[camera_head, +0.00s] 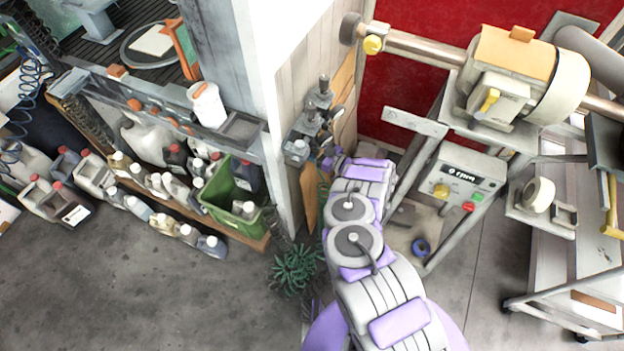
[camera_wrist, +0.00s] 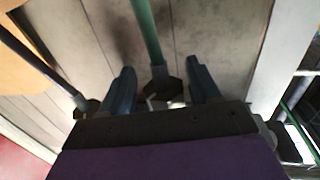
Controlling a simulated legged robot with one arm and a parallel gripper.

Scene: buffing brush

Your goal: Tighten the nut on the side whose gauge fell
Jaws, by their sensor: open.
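In the wrist view my gripper (camera_wrist: 160,68) is open, with one finger on each side of a dark nut-like fitting (camera_wrist: 164,86) at the end of a green pipe (camera_wrist: 146,35). I cannot tell whether the fingers touch the fitting. A second, dark pipe (camera_wrist: 38,66) with a similar dark fitting (camera_wrist: 86,105) lies left of the fingers. In the head view my purple and white arm reaches to a cluster of grey fittings (camera_head: 318,112) by the wooden wall panel. My gripper there is largely hidden by the arm. No gauge reading or fallen needle can be made out.
A buffing machine (camera_head: 515,80) and its control box (camera_head: 463,185) stand right of the arm. A green crate (camera_head: 215,196) and several bottles line a low shelf at left. A green plant (camera_head: 294,268) is beside the arm. The floor (camera_head: 130,290) at lower left is clear.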

